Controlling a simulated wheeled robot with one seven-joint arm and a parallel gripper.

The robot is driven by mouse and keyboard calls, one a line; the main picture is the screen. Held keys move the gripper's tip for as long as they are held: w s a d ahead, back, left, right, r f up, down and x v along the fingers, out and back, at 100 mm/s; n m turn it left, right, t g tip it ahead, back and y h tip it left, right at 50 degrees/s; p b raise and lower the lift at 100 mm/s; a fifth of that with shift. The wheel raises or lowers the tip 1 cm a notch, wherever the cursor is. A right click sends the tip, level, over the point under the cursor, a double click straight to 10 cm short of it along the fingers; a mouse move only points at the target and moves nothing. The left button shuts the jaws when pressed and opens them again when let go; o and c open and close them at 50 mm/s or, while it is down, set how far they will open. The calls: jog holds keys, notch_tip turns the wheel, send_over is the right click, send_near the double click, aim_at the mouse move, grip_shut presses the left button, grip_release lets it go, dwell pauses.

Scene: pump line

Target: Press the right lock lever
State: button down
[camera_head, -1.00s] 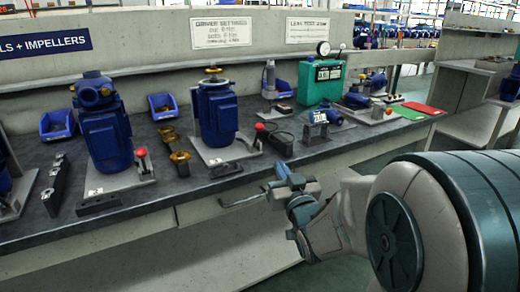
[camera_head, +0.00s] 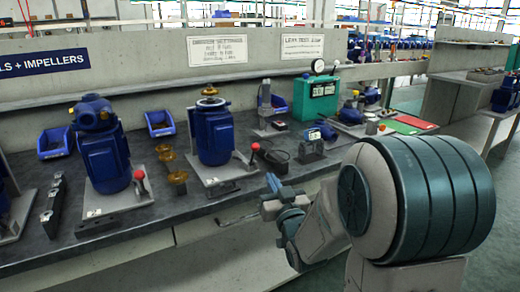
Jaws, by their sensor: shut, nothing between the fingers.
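The right lock lever, with a red ball knob (camera_head: 256,147), stands at the right edge of the plate under the right blue pump (camera_head: 214,133). A similar left lever with a red knob (camera_head: 139,174) stands beside the left blue pump (camera_head: 105,155). My gripper (camera_head: 240,217) is shut and empty at the bench's front edge, below and in front of the right lever and apart from it. Its fingers look thin and small here, and their tips are hard to make out.
The grey bench (camera_head: 215,208) carries brass parts (camera_head: 177,178), blue bins (camera_head: 160,124) and a black block (camera_head: 223,190) in front of the right pump. A small grey fixture (camera_head: 311,147) and a teal test box (camera_head: 314,98) stand to the right. My arm hides the bench's right front.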

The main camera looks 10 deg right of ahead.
aim_at(257, 150)
jog(key=p+x, duration=0.5)
jog(key=x, duration=0.4)
jog(key=shift+w+r, duration=0.15)
jog(key=shift+r, duration=0.1)
jog(key=shift+w+a, duration=0.1)
jog(key=shift+w, duration=0.55)
jog(key=shift+p, duration=0.3)
